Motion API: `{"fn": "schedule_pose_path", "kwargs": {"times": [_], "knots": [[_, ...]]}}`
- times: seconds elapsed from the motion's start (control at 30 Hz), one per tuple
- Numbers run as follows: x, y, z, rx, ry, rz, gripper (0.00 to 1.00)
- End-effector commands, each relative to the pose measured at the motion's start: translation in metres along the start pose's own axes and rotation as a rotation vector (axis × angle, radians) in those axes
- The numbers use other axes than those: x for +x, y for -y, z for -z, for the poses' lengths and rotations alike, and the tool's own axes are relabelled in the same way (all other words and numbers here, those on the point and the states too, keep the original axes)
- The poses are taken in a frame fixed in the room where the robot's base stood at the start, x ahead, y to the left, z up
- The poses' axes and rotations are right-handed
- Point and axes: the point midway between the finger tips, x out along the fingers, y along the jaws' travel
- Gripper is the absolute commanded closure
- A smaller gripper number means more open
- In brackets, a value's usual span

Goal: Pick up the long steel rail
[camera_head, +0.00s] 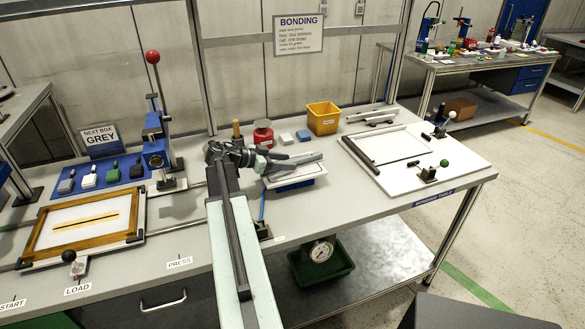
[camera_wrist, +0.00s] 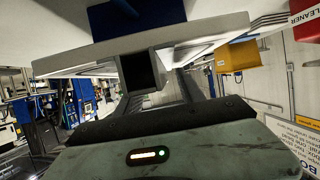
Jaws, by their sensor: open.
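My gripper (camera_head: 280,157) is open over a low white and blue tray (camera_head: 296,180) at the middle of the bench. Pale grey metal bars (camera_head: 306,160) lie along the tray beside the fingers; I cannot tell which is the long steel rail. In the wrist view my dark fingers (camera_wrist: 160,92) reach towards the tray (camera_wrist: 85,62), which fills the top. A dark square-ended grey piece shows in front of them. Several pale bars (camera_wrist: 225,42) run along the tray's right side. Whether the fingers touch a bar is hidden.
A yellow bin (camera_head: 323,119), a red can (camera_head: 263,134) and small blocks stand behind the tray. Metal bars on a rack (camera_head: 372,116) lie further back. A white fixture board (camera_head: 440,165) is right; a wooden frame (camera_head: 85,225) and a red-knobbed press (camera_head: 155,125) are left.

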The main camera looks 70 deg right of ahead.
Motion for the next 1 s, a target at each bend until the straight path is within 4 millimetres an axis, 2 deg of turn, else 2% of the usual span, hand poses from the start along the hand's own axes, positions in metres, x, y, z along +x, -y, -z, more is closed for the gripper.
{"fn": "schedule_pose_path", "kwargs": {"times": [0.07,0.27,0.4,0.43,0.77,1.0], "knots": [[0.011,0.0,-0.002,0.001,0.0,-0.001,0.55],[0.011,0.0,0.0,0.0,0.0,0.0,0.55],[0.011,0.0,0.001,0.0,0.0,0.0,0.94],[0.011,0.0,0.001,0.0,0.0,0.0,1.0],[0.009,0.0,0.004,0.0,-0.001,0.0,1.0],[-0.003,0.001,0.028,-0.001,-0.001,0.003,1.0]]}}
